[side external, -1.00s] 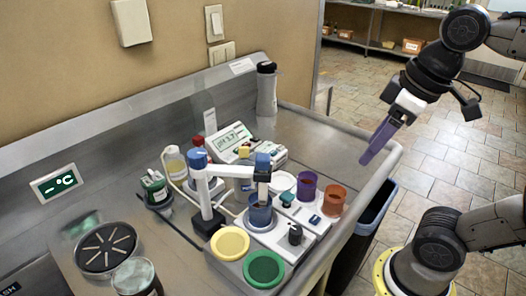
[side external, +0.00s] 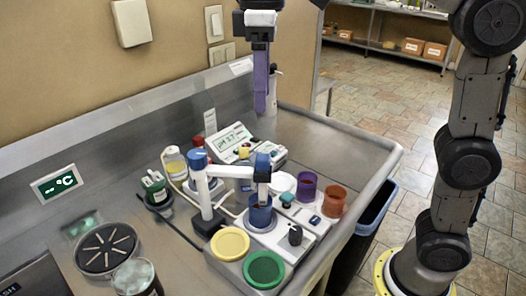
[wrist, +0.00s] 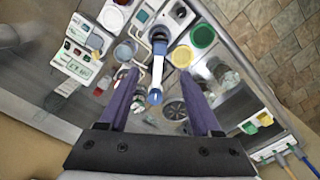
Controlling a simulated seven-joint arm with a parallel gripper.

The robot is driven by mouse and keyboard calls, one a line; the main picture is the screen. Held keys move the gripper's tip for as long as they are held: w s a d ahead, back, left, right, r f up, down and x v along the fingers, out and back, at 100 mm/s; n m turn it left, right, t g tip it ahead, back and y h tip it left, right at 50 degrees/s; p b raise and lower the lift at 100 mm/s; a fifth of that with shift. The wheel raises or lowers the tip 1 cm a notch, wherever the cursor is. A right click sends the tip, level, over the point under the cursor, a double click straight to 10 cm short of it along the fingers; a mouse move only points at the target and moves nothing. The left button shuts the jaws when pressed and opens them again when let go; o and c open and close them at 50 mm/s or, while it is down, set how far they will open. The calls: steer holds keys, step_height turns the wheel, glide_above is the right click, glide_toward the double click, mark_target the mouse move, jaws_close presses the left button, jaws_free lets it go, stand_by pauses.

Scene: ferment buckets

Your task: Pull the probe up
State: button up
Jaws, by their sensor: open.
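A white probe stand (side external: 203,190) with blue joints stands on the bench. Its arm reaches right to a blue probe head (side external: 263,164) above a blue cup (side external: 260,212); the probe's lower part is hidden in or behind the cup. In the wrist view the stand's white arm (wrist: 158,70) lies between my fingers, farther down. My gripper (side external: 261,112) points down in the side view, high above the back of the bench and apart from the stand. In the wrist view its two purple fingers (wrist: 160,74) are spread, with nothing held between them.
Purple (side external: 307,187) and orange (side external: 333,201) cups are to the right. Yellow (side external: 230,243) and green (side external: 264,268) round lids lie in front.

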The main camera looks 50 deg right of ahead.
mark_target(263, 157)
step_height(263, 157, down, 13)
steer(key=shift+f, duration=0.1)
stand_by(0.4)
jaws_close()
stand_by(1.4)
